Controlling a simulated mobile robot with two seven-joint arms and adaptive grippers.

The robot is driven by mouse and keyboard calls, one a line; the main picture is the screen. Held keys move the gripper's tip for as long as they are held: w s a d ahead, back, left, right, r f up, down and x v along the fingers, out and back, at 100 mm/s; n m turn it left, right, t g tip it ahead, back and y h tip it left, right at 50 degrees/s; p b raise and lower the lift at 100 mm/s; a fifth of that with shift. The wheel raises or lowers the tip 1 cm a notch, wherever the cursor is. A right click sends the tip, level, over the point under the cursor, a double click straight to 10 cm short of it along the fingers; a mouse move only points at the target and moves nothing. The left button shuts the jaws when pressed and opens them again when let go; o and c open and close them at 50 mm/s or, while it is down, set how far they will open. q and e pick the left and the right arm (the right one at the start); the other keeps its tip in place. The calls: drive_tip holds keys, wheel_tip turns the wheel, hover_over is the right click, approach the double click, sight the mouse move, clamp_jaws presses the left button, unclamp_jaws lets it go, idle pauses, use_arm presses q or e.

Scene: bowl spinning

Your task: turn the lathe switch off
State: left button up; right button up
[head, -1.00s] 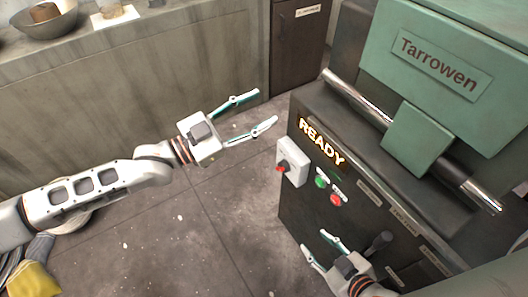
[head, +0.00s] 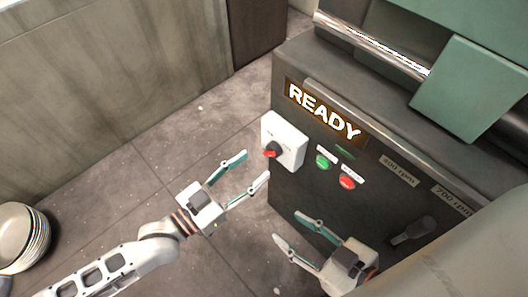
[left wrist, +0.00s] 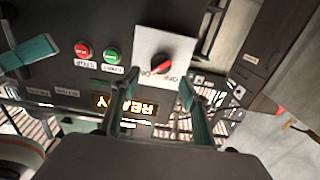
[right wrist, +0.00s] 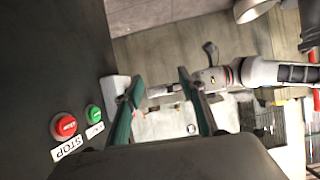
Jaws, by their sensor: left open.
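The lathe switch is a white plate (head: 291,140) with a red and black knob (head: 272,150) on the lathe's dark front (head: 300,190). The left wrist view shows the knob (left wrist: 161,63) upside down, its red bar slanted, with ON and OFF labels beside it. The READY sign (head: 323,112) is lit. My left gripper (head: 256,165) is open and empty, just below and left of the switch; in its wrist view the fingers point towards the plate, apart from it. My right gripper (head: 287,226) is open and empty, lower down in front of the lathe.
A green START button (head: 322,161) and a red STOP button (head: 347,182) sit right of the switch. A dark lever (head: 413,230) is farther right. Stacked pale bowls (head: 22,237) stand at the far left. The floor between wall and lathe is clear.

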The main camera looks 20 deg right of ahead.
sight(267, 154)
use_arm(q)
drive_tip(key=b+x, duration=0.1)
drive_tip(key=x, duration=0.5)
drive_tip(key=c, duration=1.1)
